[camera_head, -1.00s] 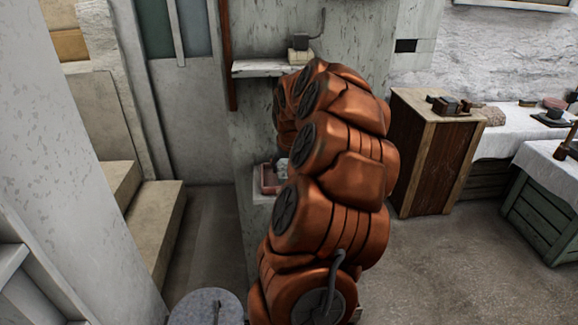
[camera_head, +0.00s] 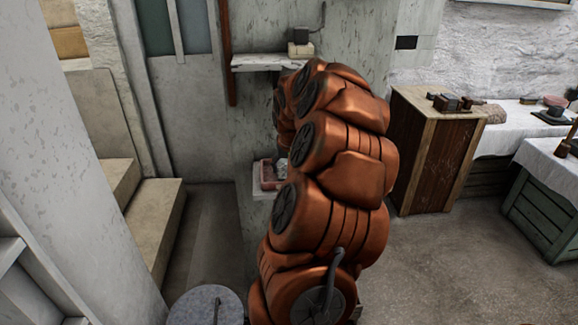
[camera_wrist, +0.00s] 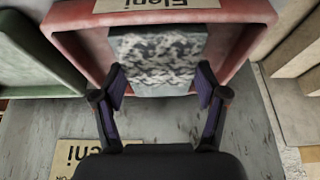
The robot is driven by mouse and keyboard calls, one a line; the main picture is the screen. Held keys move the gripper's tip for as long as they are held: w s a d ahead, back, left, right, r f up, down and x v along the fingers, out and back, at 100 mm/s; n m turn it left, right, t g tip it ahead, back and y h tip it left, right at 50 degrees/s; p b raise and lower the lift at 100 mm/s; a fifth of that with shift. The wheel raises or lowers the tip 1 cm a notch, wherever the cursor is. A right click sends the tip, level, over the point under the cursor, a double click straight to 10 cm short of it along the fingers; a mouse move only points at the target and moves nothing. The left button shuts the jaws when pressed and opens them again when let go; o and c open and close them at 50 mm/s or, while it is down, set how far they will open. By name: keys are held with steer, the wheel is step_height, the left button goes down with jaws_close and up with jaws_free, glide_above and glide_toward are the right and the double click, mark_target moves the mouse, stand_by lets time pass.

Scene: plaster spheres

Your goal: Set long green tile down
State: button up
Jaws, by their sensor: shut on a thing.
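In the wrist view my gripper (camera_wrist: 161,78) is shut on a tile (camera_wrist: 158,50), one finger on each side. The tile's face is mottled black, grey and white, with a plain grey near edge; I see no green on it. It is at the red tray (camera_wrist: 258,18), overlapping its inside and near rim. I cannot tell whether it touches the tray floor. In the head view the same tray (camera_head: 265,176) sits on a low ledge, with a pale grey piece (camera_head: 281,168) in it. My arm hides the gripper there.
A green tray (camera_wrist: 40,60) stands left of the red one. A small shelf (camera_head: 270,64) is above. A wooden cabinet (camera_head: 430,150) and cloth-covered tables stand right.

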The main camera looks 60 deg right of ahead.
steer(key=shift+f+b, duration=0.3)
steer(key=shift+f, duration=0.1)
steer(key=o, duration=1.6)
steer(key=shift+r+p, duration=0.4)
steer(key=shift+r, duration=1.6)
